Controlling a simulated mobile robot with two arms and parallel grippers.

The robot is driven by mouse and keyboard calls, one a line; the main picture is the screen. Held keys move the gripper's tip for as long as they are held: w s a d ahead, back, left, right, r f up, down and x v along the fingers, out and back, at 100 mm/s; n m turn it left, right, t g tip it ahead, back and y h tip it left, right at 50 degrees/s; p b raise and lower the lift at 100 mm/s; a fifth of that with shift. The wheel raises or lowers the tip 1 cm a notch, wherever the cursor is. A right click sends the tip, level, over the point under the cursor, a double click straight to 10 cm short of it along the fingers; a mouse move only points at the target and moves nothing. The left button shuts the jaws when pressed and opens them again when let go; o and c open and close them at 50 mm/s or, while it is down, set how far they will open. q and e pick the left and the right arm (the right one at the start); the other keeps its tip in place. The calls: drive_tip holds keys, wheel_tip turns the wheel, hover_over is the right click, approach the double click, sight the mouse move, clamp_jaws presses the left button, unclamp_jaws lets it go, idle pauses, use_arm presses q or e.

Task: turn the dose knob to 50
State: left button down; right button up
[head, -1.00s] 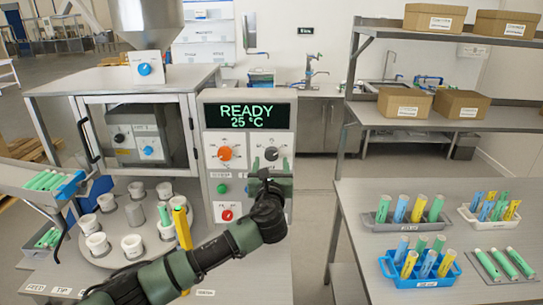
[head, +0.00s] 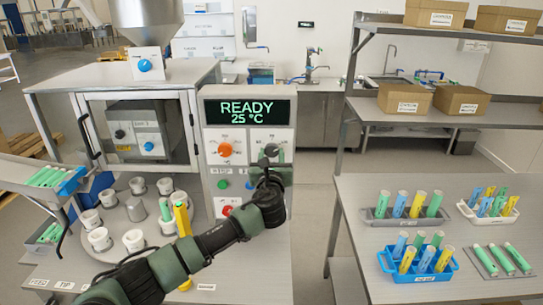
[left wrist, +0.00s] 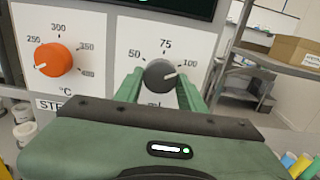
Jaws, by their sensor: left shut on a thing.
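The grey dose knob (left wrist: 160,76) sits on a white dial plate marked 50, 75 and 100. Its white pointer line points right, toward 100. In the head view the knob (head: 271,150) is at the right of the control panel (head: 249,172), under the display. My left gripper (head: 270,172) is in front of the panel at this knob. In the left wrist view its two green fingers (left wrist: 160,88) are on either side of the knob, shut on it. The fingers cover the lower part of the dial. My right gripper is out of view.
An orange temperature knob (head: 225,149) is just left of the dose knob. A green button (head: 223,184) and a red knob (head: 228,210) are below. The display (head: 247,112) reads READY, 25 °C. White cups stand on a turntable (head: 116,218) at left.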

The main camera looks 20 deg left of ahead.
use_arm(q)
drive_tip(key=shift+f+n+b, duration=0.15)
drive_tip(key=shift+n+b, duration=0.5)
drive_tip(key=shift+n, duration=0.35)
drive_tip(key=n+b, duration=0.2)
drive_tip(key=n, duration=0.1)
drive_tip(key=shift+d+n, duration=0.1)
drive_tip(key=shift+n, duration=0.2)
drive_tip(key=n+b, duration=0.3)
drive_tip(key=n, duration=0.3)
drive_tip(key=n+b, duration=0.3)
drive_tip(key=n, duration=0.3)
drive_tip(key=shift+n+b, duration=0.3)
drive_tip(key=shift+b, duration=0.05)
drive_tip(key=n+b, duration=0.2)
drive_tip(key=n, duration=0.2)
drive_tip(key=shift+r+n, duration=0.2)
drive_tip(key=shift+n, duration=0.6)
drive_tip(key=shift+b, duration=0.3)
drive_tip(key=c, duration=0.9)
unclamp_jaws()
